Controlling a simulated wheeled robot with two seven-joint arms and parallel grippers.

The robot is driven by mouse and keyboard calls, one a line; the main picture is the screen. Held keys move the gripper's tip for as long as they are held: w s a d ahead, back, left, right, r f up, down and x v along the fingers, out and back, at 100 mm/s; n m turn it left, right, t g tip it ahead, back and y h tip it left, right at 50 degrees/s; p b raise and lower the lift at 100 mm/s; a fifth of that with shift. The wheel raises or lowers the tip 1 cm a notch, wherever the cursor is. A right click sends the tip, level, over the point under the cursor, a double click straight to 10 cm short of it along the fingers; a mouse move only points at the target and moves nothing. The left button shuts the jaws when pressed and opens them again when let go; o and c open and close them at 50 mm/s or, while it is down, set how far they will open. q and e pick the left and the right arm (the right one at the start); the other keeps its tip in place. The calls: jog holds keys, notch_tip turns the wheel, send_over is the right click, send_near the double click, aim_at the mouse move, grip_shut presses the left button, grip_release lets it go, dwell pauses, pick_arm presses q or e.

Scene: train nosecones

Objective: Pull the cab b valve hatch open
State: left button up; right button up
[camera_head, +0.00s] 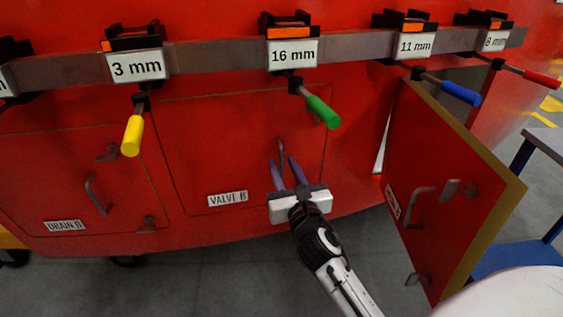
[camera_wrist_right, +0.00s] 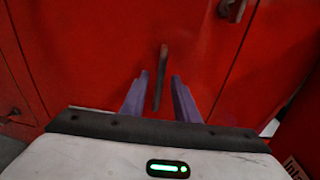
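The cab b valve hatch (camera_head: 215,150) is a red panel labelled VALVE B (camera_head: 227,198), flush with the red nosecone. Its dark bar handle (camera_head: 281,146) is near the panel's right side. My right gripper (camera_head: 282,163) is at this handle, with its two purple fingers apart. In the right wrist view, the handle (camera_wrist_right: 161,62) stands between the fingers of the gripper (camera_wrist_right: 160,80), with a gap on each side. My left gripper is in neither view.
Another hatch door (camera_head: 445,190) stands swung open to the right of my right gripper. The DRAIN B hatch (camera_head: 75,185) at left is shut. A metal rail (camera_head: 210,55) above holds several tools with coloured handles, including a green one (camera_head: 323,112) above my gripper.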

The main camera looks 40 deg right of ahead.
jog(key=shift+x, duration=1.2)
grip_shut()
jog(key=shift+s, duration=0.1)
